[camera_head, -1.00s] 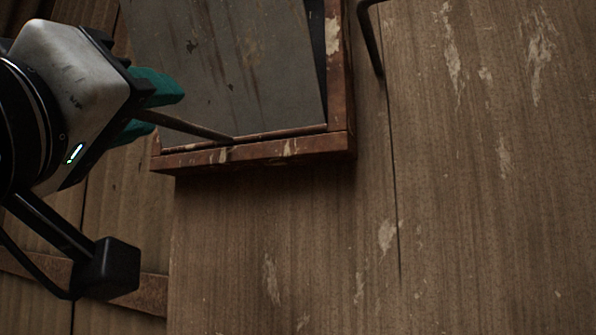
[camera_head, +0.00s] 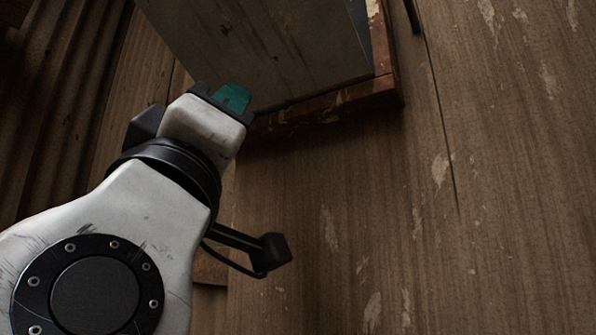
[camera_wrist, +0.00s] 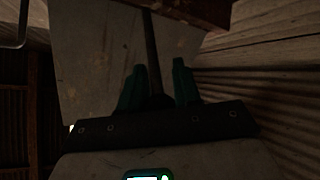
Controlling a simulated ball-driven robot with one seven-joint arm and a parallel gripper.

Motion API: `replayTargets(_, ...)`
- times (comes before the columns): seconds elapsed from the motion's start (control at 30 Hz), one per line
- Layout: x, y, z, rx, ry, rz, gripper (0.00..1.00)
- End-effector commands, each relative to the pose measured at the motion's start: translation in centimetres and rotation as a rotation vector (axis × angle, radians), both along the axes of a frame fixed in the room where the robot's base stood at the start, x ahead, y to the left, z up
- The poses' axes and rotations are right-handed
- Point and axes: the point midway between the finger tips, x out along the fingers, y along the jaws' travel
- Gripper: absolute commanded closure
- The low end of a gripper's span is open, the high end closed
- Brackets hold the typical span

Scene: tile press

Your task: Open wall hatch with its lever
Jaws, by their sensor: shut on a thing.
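The wall hatch (camera_head: 270,50) is a grey, stained panel in a red-brown, chipped frame (camera_head: 340,100). In the head view it stands swung out from the frame, with a dark gap along its right edge. My gripper (camera_head: 235,97) is at the panel's lower left; only one teal finger shows there. In the wrist view my gripper (camera_wrist: 160,88) is shut on the lever (camera_wrist: 152,50), a thin dark rod running between the teal fingers across the hatch panel (camera_wrist: 95,60). The lever is hidden in the head view.
A wooden plank wall (camera_head: 480,200) surrounds the frame at the right and below. A dark metal bar (camera_head: 412,15) stands right of the frame. Corrugated sheeting (camera_head: 60,90) lies at the left. The space in front of the right-hand planks is clear.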

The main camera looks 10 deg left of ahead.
Motion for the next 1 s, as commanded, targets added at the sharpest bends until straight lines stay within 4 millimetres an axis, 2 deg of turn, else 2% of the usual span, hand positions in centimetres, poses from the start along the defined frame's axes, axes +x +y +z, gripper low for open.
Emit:
replayTargets(0.37,0.24,-0.34,-0.07,0.006,0.006,-0.006,1.0)
replayTargets(0.4,0.24,-0.34,-0.06,0.006,0.006,-0.006,0.64)
replayTargets(0.57,0.18,-0.26,-0.05,0.004,0.004,-0.004,0.49)
replayTargets(0.83,0.14,-0.16,-0.09,0.003,0.003,-0.002,0.48)
replayTargets(1.0,0.35,-0.38,-0.82,0.003,0.003,-0.002,0.48)
